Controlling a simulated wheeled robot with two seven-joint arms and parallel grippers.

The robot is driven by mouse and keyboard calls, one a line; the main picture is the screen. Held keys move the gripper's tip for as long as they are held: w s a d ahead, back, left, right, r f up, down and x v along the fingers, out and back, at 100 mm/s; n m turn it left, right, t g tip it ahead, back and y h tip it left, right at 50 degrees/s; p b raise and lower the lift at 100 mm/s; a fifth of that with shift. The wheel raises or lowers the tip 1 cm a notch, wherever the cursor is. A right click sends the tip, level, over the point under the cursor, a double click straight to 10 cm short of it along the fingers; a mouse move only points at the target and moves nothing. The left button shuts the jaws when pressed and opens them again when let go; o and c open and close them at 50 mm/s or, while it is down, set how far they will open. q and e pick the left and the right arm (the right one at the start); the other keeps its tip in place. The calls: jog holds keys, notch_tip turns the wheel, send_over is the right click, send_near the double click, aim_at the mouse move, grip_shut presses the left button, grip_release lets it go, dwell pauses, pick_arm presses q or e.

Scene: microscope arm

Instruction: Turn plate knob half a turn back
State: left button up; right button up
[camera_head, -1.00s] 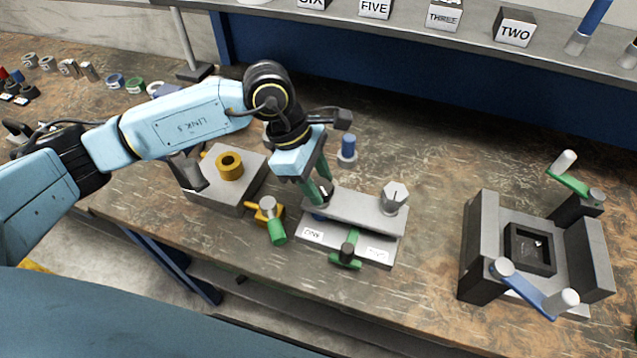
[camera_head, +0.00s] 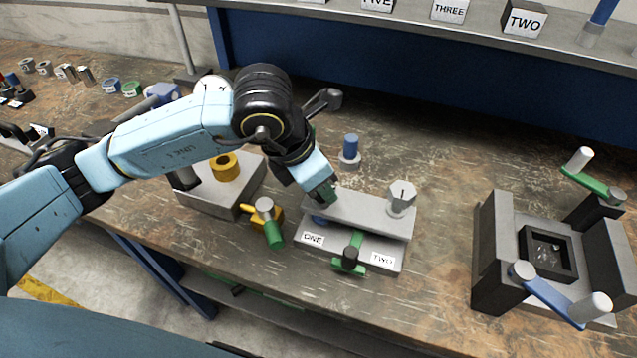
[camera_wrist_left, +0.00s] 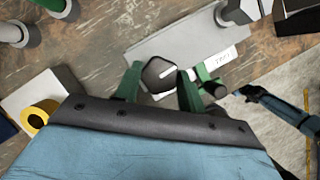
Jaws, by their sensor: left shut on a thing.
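My left gripper (camera_head: 323,192) is at the left end of the grey plate (camera_head: 352,212). In the left wrist view its green fingers (camera_wrist_left: 158,84) are shut on a dark six-sided knob (camera_wrist_left: 160,74) with a white line across its top. In the head view the gripper hides this knob. A light grey six-sided knob (camera_head: 401,194) with a mark on top stands at the plate's right end. Labels ONE (camera_head: 313,239) and TWO (camera_head: 383,260) are on the base below the plate. My right gripper is not in view.
A green-handled clamp (camera_head: 351,252) is at the base's front. A green-and-yellow handle piece (camera_head: 268,222) and a grey block with a yellow ring (camera_head: 225,167) are to the left. A blue peg (camera_head: 350,148) stands behind. A dark fixture with cranks (camera_head: 548,255) is at right.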

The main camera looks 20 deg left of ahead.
pick_arm(q)
jog(key=shift+s+f+n, duration=0.15)
jog(key=shift+f+n, duration=0.2)
jog(key=shift+n, duration=0.05)
jog(key=shift+n+b, duration=0.3)
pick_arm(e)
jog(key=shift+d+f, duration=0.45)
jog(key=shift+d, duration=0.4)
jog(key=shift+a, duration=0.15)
pick_arm(q)
jog(key=o, duration=1)
jog(key=shift+r, duration=0.1)
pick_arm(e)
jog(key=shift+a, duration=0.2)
pick_arm(q)
jog(key=shift+r, duration=0.1)
